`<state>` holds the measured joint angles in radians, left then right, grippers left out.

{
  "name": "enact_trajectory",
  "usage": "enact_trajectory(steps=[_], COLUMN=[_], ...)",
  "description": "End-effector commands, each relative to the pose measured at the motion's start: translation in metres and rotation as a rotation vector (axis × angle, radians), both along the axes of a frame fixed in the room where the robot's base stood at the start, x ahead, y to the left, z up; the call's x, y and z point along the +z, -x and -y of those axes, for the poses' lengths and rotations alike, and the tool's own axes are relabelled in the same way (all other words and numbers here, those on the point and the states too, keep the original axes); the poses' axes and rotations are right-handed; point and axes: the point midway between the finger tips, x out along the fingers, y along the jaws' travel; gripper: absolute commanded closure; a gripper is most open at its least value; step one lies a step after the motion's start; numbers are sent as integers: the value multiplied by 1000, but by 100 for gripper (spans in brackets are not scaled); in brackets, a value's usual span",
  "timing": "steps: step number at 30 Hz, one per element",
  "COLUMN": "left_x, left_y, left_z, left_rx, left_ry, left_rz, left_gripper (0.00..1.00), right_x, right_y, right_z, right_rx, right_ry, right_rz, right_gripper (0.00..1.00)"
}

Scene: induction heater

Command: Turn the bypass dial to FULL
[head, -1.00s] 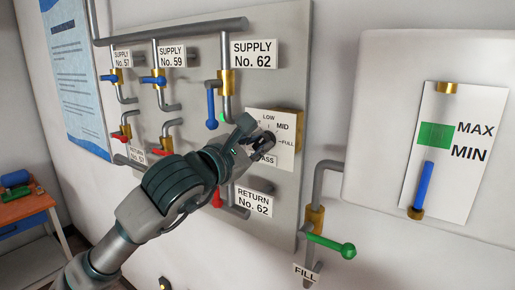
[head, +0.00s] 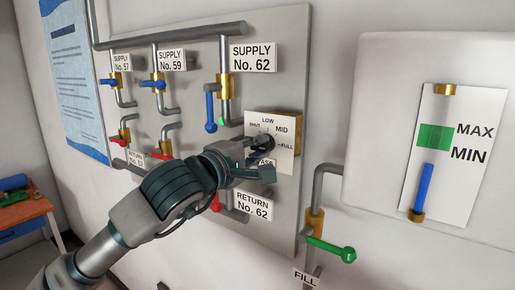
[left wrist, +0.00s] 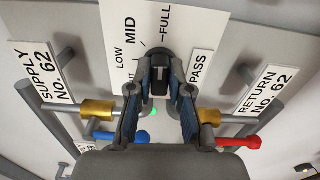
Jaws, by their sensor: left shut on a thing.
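The bypass dial (head: 265,142) is a dark knob on a white plate (head: 284,160) marked SHUT, LOW, MID and FULL. My left gripper (head: 257,158) is at the dial, one finger low on its right and covering part of the BYPASS label. In the left wrist view the black knob (left wrist: 159,82) sits between the two fingers of the left gripper (left wrist: 160,72), shut on it. There the knob's long side runs up and down, in line with the FULL mark. Its pointer is hard to make out. My right gripper is not in view.
The SUPPLY No. 62 valve's blue handle (head: 210,112) hangs left of the dial. A red handle (head: 215,203) is just below my gripper. A green FILL handle (head: 331,249) sticks out at lower right. Piping and a white gauge panel (head: 385,125) flank the board.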

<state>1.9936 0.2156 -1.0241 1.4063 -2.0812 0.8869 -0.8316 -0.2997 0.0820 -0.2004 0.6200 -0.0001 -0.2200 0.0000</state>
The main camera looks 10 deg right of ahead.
Motion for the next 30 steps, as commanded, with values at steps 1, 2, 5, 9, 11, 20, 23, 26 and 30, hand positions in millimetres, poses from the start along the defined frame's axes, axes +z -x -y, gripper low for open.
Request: enact_trajectory(steps=[1, 2, 5, 9, 11, 20, 23, 26, 30], left_x=[-5, -5, -6, -6, -6, -7, -7, -6, -4], left_y=[-2, -2, -2, -2, -2, -2, -2, -2, -1], left_z=[1, 1, 1, 1, 1, 1, 2, 1, 1], left_rx=[2, 2, 2, 1, 1, 1, 1, 1, 1], left_ry=[-19, -27, -46, -61, -64, -67, -67, -66, -62], left_rz=[3, 11, 30, 44, 47, 49, 49, 50, 53], left_gripper=[100, 100, 100, 100, 100, 100, 74, 56, 56], right_x=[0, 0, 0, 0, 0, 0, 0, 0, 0], right_y=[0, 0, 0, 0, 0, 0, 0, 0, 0], right_z=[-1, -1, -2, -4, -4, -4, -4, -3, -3], right_rx=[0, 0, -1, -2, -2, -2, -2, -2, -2], right_ry=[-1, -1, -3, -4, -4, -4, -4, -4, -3], right_rz=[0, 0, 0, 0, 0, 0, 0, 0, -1], right_gripper=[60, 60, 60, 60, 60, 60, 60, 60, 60])
